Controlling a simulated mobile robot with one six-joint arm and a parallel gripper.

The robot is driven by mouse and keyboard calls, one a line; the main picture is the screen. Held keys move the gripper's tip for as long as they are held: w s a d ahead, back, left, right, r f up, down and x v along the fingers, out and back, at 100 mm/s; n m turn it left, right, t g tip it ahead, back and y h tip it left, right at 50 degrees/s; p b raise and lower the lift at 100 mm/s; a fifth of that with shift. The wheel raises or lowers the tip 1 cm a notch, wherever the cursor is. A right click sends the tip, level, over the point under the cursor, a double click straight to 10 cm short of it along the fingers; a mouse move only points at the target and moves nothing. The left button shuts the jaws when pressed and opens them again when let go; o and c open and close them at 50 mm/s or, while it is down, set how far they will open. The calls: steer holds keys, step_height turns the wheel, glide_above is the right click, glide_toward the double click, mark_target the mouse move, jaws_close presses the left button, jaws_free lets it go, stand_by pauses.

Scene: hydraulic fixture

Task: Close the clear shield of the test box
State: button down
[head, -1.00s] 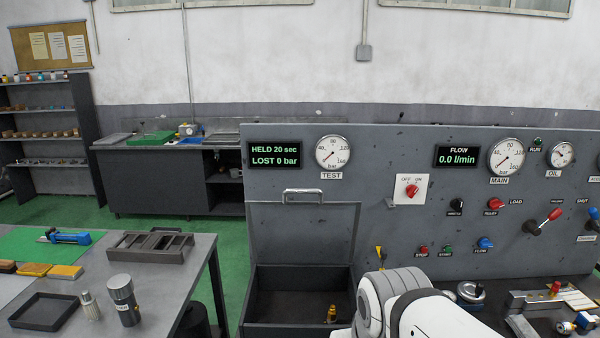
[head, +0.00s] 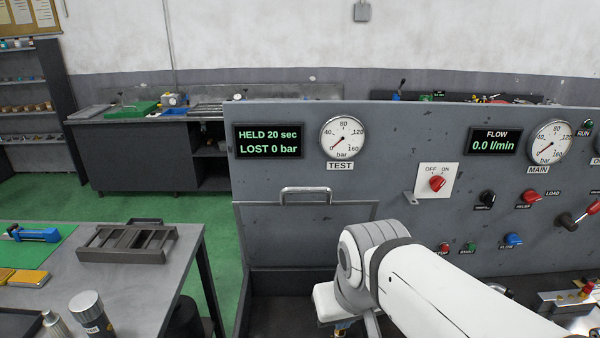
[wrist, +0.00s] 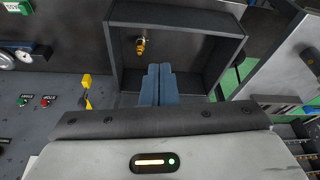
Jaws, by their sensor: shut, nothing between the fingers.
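The clear shield (head: 300,232) stands open and upright at the back of the test box (head: 243,310), against the grey panel. Its bar handle (head: 306,190) is at the top edge. The box interior is partly hidden by my arm in the head view. In the wrist view the box (wrist: 205,66) is open, with a brass fitting (wrist: 141,46) inside. My gripper (wrist: 159,72) is shut and empty, its blue-grey fingers side by side, overlapping the box edge in the picture. I cannot tell whether they touch it. The fingers are not clearly seen in the head view.
The panel carries a test gauge (head: 343,138), a red switch (head: 437,184) and several knobs right of the shield. A side table (head: 130,290) with a dark rack (head: 127,242) stands at the left. Green floor shows between table and bench.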

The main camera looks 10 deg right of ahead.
step_height(320, 180, up, 22)
steer(key=m+t+b, duration=0.1)
steer(key=m+b, duration=0.1)
steer(key=b, duration=0.2)
glide_above(312, 203)
steer(key=shift+h, duration=0.4)
steer(key=f, duration=0.6)
steer(key=f+p, duration=0.1)
steer(key=f, duration=0.2)
steer(key=shift+w+d, duration=0.15)
steer(key=shift+w, duration=0.2)
steer(key=shift+f, duration=0.15)
steer(key=shift+s, duration=0.1)
